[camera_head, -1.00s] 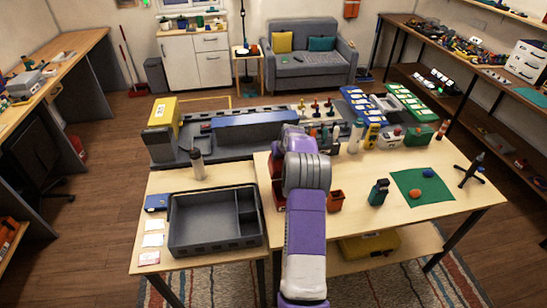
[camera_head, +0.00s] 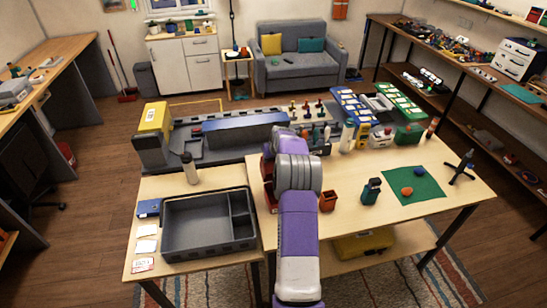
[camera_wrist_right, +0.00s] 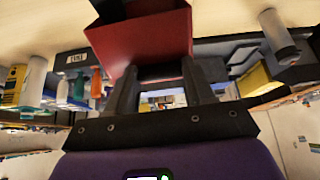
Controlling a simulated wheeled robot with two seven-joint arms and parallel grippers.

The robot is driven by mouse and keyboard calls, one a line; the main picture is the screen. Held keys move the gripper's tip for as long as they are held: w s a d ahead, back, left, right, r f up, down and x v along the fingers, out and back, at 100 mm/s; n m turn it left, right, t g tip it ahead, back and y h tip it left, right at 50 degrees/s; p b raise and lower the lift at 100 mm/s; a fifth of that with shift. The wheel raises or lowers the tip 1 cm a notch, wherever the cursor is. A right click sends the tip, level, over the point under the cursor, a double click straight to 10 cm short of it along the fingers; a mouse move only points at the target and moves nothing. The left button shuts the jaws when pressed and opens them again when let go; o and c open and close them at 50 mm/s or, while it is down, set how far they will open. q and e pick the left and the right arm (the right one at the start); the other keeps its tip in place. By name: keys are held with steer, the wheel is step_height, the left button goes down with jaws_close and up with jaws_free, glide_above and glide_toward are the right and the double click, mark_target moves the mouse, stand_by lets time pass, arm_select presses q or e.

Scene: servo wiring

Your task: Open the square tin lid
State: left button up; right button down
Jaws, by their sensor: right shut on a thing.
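A red, straight-sided box (camera_wrist_right: 140,42), possibly the tin, fills the top of the right wrist view, with a dark part above it. In the head view a red thing (camera_head: 271,201) shows just left of my right arm, mostly covered by it. My right gripper (camera_wrist_right: 164,76) has its two dark fingers up against the box, with a dark piece between them. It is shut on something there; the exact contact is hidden. I cannot make out a separate lid or its position. My left gripper is not in view.
A grey tray (camera_head: 208,244) is on the left table, near a bottle (camera_head: 190,168). An orange-red bin (camera_head: 328,201) and a dark bottle (camera_head: 371,191) are right of my arm. A green mat (camera_head: 422,187) lies farther right. Several tools and bins line the back.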

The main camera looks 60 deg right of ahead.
steer(key=shift+c, duration=2)
jaws_free()
steer(key=shift+r, duration=0.1)
steer(key=v, duration=0.7)
steer(key=shift+a+r+b, duration=0.2)
steer(key=shift+r+b, duration=0.05)
steer(key=shift+b, duration=0.2)
